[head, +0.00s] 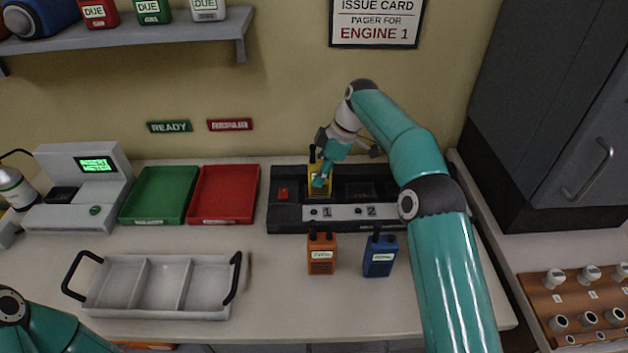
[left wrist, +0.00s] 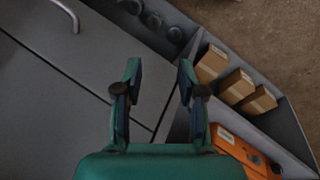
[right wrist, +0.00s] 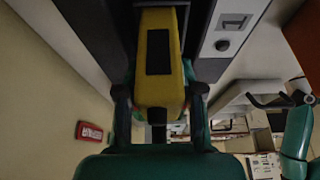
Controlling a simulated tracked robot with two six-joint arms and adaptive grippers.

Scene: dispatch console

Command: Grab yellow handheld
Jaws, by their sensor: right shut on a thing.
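The yellow handheld (head: 318,181) stands upright in slot 1 of the black charger dock (head: 279,213) on the counter. My right gripper (head: 322,176) reaches down to it from above, its fingers on both sides of the handheld. In the right wrist view the yellow handheld (right wrist: 160,62) lies between the fingers of my right gripper (right wrist: 160,95), which is shut on it. Its lower end is hidden in the dock. My left gripper (left wrist: 158,82) is open and empty, pointing at a grey surface and a bin with boxes, away from the dock.
An orange handheld (head: 321,254) and a blue handheld (head: 379,256) stand before the dock. A green tray (head: 158,221) and a red tray (head: 222,221) lie left of it. A divided grey tray (head: 160,315) sits front left. A dark cabinet (head: 560,110) stands right.

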